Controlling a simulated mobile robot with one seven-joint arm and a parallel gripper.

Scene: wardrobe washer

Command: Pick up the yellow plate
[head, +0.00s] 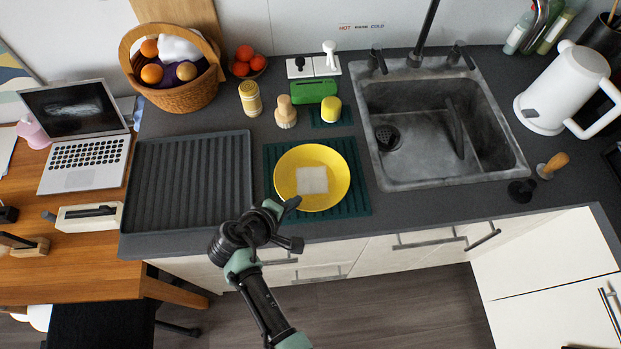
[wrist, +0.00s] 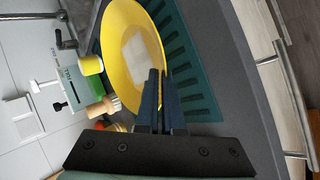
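The yellow plate (head: 330,162) is round and shallow, with a pale square patch in its middle. In the head view it rests over a dark green ribbed mat (head: 361,199) on the counter. The plate also fills the upper middle of the wrist view (wrist: 118,28). My gripper (head: 293,203) is at the plate's near rim. In the wrist view its two dark fingers (wrist: 160,75) are close together, one on each side of the rim, and look shut on it. The exact contact is hidden by the fingers.
A grey drying tray (head: 190,180) lies to the left and a sink (head: 440,115) to the right. A yellow cup (head: 331,108), a green sponge (head: 313,91) and a brush (head: 286,112) stand behind the plate. A fruit basket (head: 173,93) is at the back left.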

